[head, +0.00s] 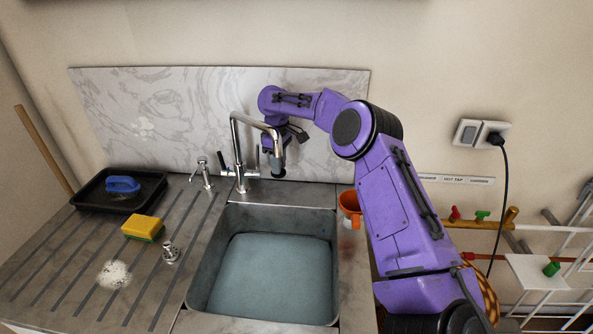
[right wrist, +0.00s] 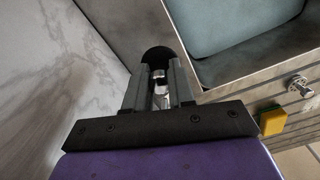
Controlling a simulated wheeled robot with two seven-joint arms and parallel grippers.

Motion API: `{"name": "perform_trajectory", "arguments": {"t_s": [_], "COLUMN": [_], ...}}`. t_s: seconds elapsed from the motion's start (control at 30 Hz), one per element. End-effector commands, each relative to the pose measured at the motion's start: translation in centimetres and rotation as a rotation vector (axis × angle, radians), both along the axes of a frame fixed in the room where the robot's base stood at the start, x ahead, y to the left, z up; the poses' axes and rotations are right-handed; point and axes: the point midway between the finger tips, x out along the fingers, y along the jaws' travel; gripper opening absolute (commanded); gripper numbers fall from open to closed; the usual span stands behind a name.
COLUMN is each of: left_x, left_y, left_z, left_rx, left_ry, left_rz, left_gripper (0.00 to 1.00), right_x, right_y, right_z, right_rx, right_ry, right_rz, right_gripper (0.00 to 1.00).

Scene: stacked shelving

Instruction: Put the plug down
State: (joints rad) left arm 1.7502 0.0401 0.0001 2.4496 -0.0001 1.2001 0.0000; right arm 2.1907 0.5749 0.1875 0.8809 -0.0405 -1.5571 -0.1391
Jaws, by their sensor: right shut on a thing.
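My right gripper (head: 278,167) points down behind the tap's spout, near the back edge of the sink. It also shows in the right wrist view (right wrist: 161,92). It is shut on the plug (right wrist: 157,54), a black disc with a shiny metal stem between the fingers. In the head view the plug is too small and too hidden to make out clearly. Whether the plug touches the surface under it, I cannot tell. My left gripper is not in view.
The chrome tap (head: 237,150) stands close beside my gripper. The sink (head: 211,250) holds bluish water. A yellow-green sponge (head: 141,226), a small metal piece (head: 170,253) and a black tray (head: 93,204) are on the drainer. An orange mug (head: 350,208) stands right of the sink.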

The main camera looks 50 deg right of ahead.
Motion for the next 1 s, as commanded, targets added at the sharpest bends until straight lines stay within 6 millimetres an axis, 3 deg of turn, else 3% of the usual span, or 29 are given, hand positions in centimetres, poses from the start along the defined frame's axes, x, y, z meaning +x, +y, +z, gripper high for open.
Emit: {"name": "perform_trajectory", "arguments": {"t_s": [0.13,0.3,0.6,1.0], "left_x": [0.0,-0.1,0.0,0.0], "left_y": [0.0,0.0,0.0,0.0], "left_z": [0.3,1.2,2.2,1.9], "left_rx": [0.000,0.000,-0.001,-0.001], "left_ry": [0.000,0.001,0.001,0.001], "left_rz": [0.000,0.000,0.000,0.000], "left_gripper": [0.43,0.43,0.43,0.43], "right_x": [-0.1,-0.2,-0.1,-0.1], "right_y": [0.0,-0.1,0.0,0.0], "right_z": [-1.2,-4.9,-9.6,-10.5], "right_rx": [0.001,0.001,-0.001,-0.001], "right_ry": [0.004,0.004,0.002,0.000], "right_rz": [-0.001,-0.002,-0.001,0.001], "right_gripper": [0.00,0.00,0.00,0.00]}}
